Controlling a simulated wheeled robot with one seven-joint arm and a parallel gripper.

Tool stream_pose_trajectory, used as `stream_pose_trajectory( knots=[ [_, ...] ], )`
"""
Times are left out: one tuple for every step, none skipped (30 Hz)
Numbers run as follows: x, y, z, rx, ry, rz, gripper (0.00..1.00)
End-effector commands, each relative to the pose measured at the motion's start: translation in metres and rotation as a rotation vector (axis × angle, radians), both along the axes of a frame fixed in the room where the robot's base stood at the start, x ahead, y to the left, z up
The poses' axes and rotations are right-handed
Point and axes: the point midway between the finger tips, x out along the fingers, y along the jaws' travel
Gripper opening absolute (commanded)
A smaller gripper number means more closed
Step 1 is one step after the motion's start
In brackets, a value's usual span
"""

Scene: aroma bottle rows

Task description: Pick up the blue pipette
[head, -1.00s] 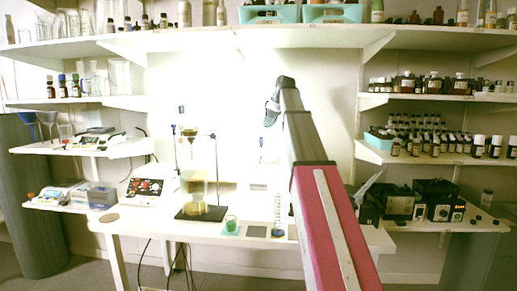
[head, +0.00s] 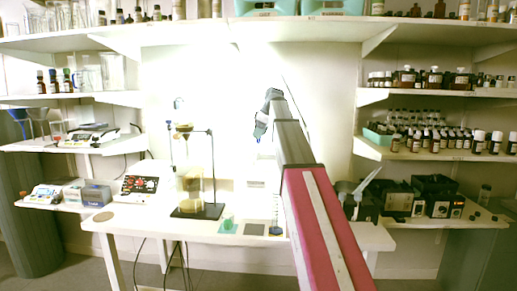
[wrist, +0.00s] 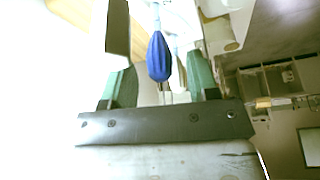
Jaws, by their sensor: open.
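A deep blue tapered bulb (wrist: 159,57), which looks like the blue pipette's, shows in the wrist view with a thin pale stem at its narrow end. My gripper (wrist: 158,72) is open. Its two fingers show on either side of the bulb in the picture, with gaps left and right. How far the bulb is in depth from the fingers I cannot tell. In the head view my gripper (head: 262,126) is at the far end of my arm, over the back of the white table. I cannot make out the pipette clearly there.
A lab stand with glassware (head: 211,170) stands on the table (head: 170,228) left of my arm. A measuring cylinder with a blue base (head: 275,230) stands near the front edge. Shelves of bottles line both sides; black devices (head: 398,197) are at right.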

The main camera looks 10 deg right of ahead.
Motion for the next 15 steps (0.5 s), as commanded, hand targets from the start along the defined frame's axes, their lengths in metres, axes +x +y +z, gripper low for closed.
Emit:
stream_pose_trajectory(
  knots=[
    [0.001,0.003,-0.009,0.000,0.002,0.001,0.54],
    [0.002,0.004,-0.013,0.000,0.002,0.001,0.54],
    [0.003,0.006,-0.018,0.000,0.002,0.001,0.54],
    [0.004,0.007,-0.021,0.000,0.001,0.000,0.54],
    [0.004,0.008,-0.023,0.000,0.001,0.000,0.54],
    [0.005,0.009,-0.026,-0.001,0.001,0.000,0.54],
    [0.005,0.009,-0.027,-0.001,0.001,0.000,0.54],
    [0.006,0.009,-0.028,-0.001,0.001,0.000,0.54],
    [0.006,0.009,-0.028,-0.001,0.001,0.000,0.54],
    [0.006,0.009,-0.027,-0.001,0.001,0.000,0.54],
    [0.006,0.009,-0.027,-0.001,0.001,0.000,0.54],
    [0.006,0.009,-0.027,-0.001,0.001,0.000,0.54],
    [0.006,0.009,-0.027,-0.001,0.001,0.000,0.54],
    [0.006,0.009,-0.027,-0.001,0.001,0.000,0.46],
    [0.006,0.009,-0.027,-0.001,0.001,0.000,0.36]
  ],
)
